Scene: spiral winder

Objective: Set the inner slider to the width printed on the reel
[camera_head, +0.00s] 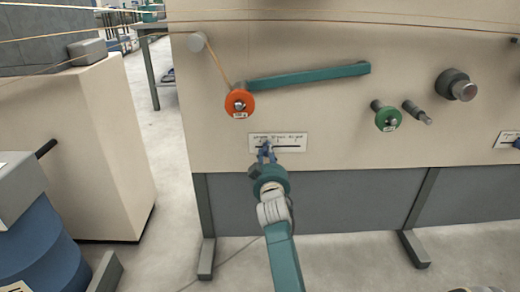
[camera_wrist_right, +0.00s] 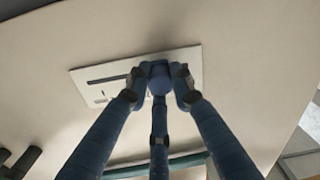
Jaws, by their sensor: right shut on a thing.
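A white scale plate (camera_head: 291,142) with a dark slot and small printed marks is on the beige machine panel. The blue slider knob (camera_wrist_right: 160,78) sits toward the left part of the slot in the head view. My right gripper (camera_head: 267,155) is shut on the knob, its fingers around it in the wrist view. The plate also shows in the wrist view (camera_wrist_right: 96,84), partly hidden by the fingers. An orange reel (camera_head: 239,102) with a small label hangs above left of the plate; the label is too small to read. My left gripper is not in view.
A teal arm (camera_head: 309,75) and a green reel (camera_head: 387,118) are on the panel above the plate. A dark round knob (camera_head: 457,85) is at the right. Another white plate (camera_head: 507,139) is at the right edge. Thin strands cross the top.

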